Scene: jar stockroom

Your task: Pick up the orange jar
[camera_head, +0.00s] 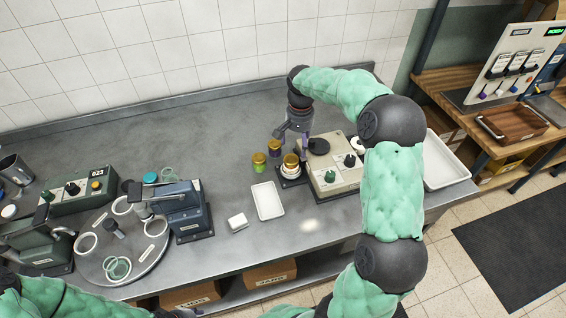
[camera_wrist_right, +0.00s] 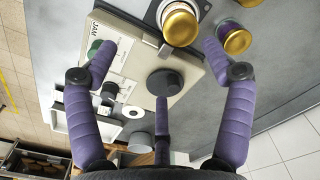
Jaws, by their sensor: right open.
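A gold-lidded jar (camera_head: 291,160) stands on a small dark base at the left of the beige machine (camera_head: 335,172). Its lid also shows in the right wrist view (camera_wrist_right: 180,24); its body is mostly hidden, so I cannot confirm that it is orange. A purple jar (camera_head: 274,150) and a green jar (camera_head: 259,163), both gold-lidded, stand left of it. My right gripper (camera_head: 297,137) is open and empty, above and behind the gold-lidded jar, with purple fingers spread in the wrist view (camera_wrist_right: 158,50). My left gripper (camera_head: 183,312) barely shows at the bottom edge.
A white tray (camera_head: 268,201) and a small white block (camera_head: 237,221) lie in front of the jars. A round turntable (camera_head: 150,262) with rings and green machines crowd the left. A white bin (camera_head: 447,165) is at the right. The rear counter is clear.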

